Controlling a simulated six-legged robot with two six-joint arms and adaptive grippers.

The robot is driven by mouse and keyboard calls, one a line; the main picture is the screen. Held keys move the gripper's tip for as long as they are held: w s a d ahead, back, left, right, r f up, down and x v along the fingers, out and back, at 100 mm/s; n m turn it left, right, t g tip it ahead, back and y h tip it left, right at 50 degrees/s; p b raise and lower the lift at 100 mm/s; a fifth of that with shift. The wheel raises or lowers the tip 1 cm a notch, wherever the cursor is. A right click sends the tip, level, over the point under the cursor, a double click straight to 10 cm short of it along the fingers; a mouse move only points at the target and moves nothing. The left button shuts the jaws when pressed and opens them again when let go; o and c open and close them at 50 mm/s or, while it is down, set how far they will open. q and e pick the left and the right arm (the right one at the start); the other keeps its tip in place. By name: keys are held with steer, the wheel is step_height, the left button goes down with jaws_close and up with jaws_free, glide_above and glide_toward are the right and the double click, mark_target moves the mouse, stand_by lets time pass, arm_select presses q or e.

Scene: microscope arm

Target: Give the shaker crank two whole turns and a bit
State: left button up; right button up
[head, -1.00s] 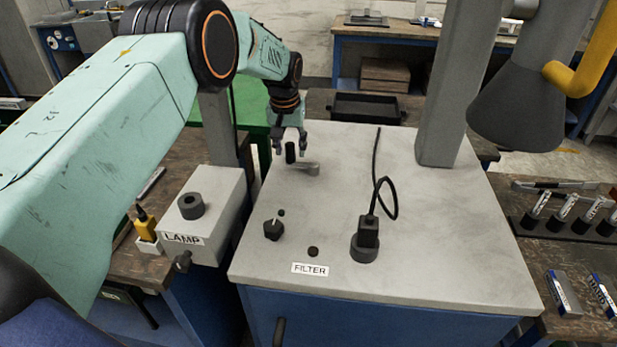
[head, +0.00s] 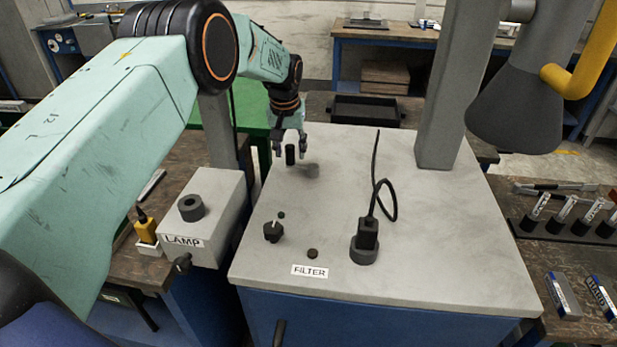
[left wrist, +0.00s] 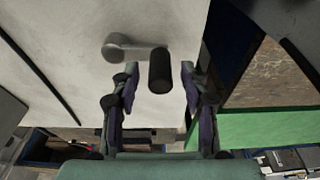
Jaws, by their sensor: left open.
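The shaker crank is a grey hub with a short arm (head: 311,170) and an upright black handle (head: 290,154), near the back left of the pale cabinet top. In the left wrist view the crank hub (left wrist: 116,45) is at upper left, and the black handle (left wrist: 160,71) is on the arm's right end. My left gripper (head: 290,146) is open at the handle. In the left wrist view its fingers (left wrist: 160,84) are on either side of the handle, with gaps visible. Contact cannot be told. My right gripper is in no view.
A black plug with a cable (head: 367,234) stands on the cabinet top, right of a small black knob (head: 272,232). The grey lamp box (head: 212,215) is at left. A thick grey column (head: 440,100) rises at the back right. The right part of the top is clear.

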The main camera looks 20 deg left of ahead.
arm_select(q)
step_height(320, 180, up, 8)
steer(key=p, duration=0.6)
steer(key=shift+r, duration=0.1)
steer(key=shift+f, duration=0.2)
stand_by(0.4)
